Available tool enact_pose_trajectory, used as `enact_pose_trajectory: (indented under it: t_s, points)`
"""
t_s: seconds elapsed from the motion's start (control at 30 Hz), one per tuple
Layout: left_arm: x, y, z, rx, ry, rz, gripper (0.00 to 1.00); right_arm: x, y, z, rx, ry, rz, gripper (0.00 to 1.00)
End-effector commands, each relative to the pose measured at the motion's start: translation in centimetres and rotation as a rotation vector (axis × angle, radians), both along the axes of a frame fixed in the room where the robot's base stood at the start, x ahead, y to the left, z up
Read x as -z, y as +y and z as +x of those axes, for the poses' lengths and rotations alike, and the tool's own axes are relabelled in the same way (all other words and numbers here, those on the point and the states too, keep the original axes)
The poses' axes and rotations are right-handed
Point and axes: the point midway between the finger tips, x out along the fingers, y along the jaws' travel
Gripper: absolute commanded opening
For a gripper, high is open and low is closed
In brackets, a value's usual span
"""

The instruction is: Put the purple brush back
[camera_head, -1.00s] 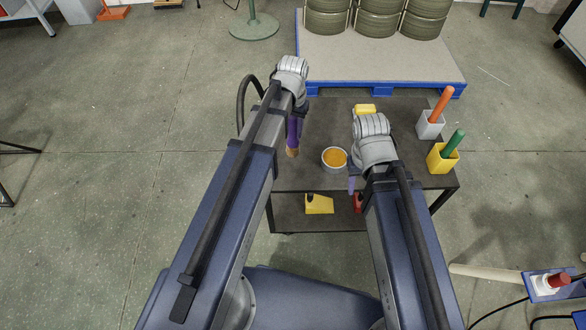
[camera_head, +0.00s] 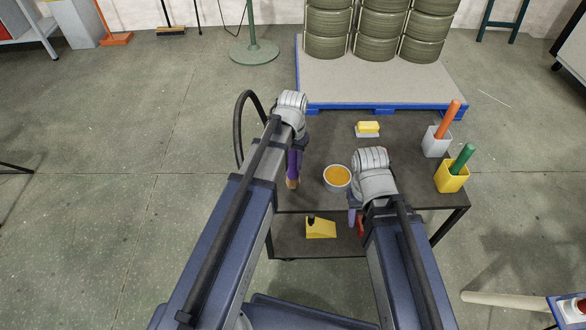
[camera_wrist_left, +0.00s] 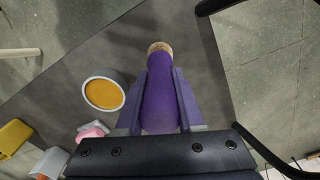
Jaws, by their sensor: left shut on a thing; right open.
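My left gripper (camera_head: 296,152) is shut on the purple brush (camera_head: 293,168) and holds it over the left part of the dark table. In the left wrist view the purple brush (camera_wrist_left: 160,100) lies between the two fingers, with its pale tip pointing away. My right gripper (camera_head: 355,217) is open, near the table's front edge. Its fingers are partly hidden by its wrist. A grey holder (camera_head: 436,144) with an orange brush (camera_head: 448,118) and a yellow holder (camera_head: 451,180) with a green brush (camera_head: 462,157) stand at the right of the table.
A round bowl with orange contents (camera_head: 337,178) stands between my grippers; it also shows in the left wrist view (camera_wrist_left: 104,94). A yellow block (camera_head: 368,127) sits on a small dish behind it. A yellow item (camera_head: 320,229) lies on the lower shelf. A blue-edged pallet (camera_head: 385,84) stands behind.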

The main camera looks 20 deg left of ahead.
Motion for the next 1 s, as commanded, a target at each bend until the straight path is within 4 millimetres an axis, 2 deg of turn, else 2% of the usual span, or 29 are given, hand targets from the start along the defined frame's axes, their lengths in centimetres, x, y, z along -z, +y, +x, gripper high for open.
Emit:
enact_pose_trajectory:
  t_s: [0.03, 0.1, 0.5, 0.53, 0.77, 1.0]
  points:
    - [1.37, 0.00, 0.00, 0.000, 0.000, 0.000, 0.00, 1.37, 0.00, 0.00, 0.000, 0.000, 0.000, 0.50]
    - [2.06, 0.00, 0.00, 0.000, 0.000, 0.000, 0.00, 2.05, 0.00, 0.00, 0.000, 0.000, 0.000, 0.50]
    - [2.28, 0.00, 0.00, 0.000, 0.000, 0.000, 0.00, 2.28, 0.00, 0.00, 0.000, 0.000, 0.000, 0.50]
    - [2.20, 0.00, 0.00, 0.000, 0.000, 0.000, 0.39, 2.20, 0.00, 0.00, 0.000, 0.000, 0.000, 0.50]
    - [2.14, 0.00, 0.00, 0.000, 0.000, 0.000, 0.65, 2.14, 0.00, 0.01, 0.000, 0.000, 0.000, 0.50]
    - [2.14, 0.00, 0.00, 0.000, 0.000, 0.000, 0.67, 2.13, 0.00, 0.00, 0.000, 0.000, 0.000, 0.50]
